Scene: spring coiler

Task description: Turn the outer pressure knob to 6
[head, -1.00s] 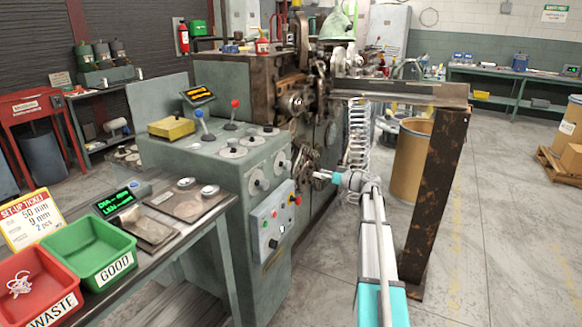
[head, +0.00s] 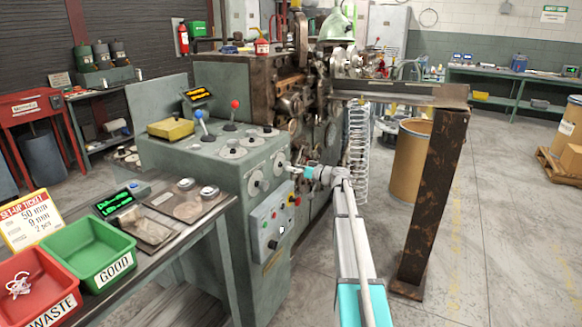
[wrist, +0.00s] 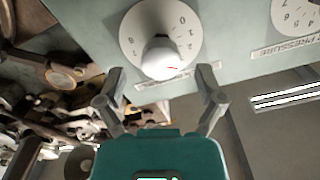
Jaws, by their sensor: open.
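A round white dial with numbers and a pale knob (wrist: 163,57) fills the upper middle of the wrist view. In the head view this dial (head: 279,159) is the right one of two on the green cabinet's side. My gripper (wrist: 160,80) is open, its fingers at either side just below the knob, not closed on it. In the head view my gripper (head: 291,169) is right in front of this dial. A second dial (wrist: 297,14) is partly cut off at the wrist view's top right, with a PRESSURE label (wrist: 285,46) beside it. The near dial's label is partly hidden by a finger.
The other side dial (head: 257,183) sits to the left. Below is a control box (head: 268,228) with coloured buttons. Machine rollers and a hanging spring (head: 358,150) are to the right. A rusty post (head: 435,190) stands further right, with open floor around it.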

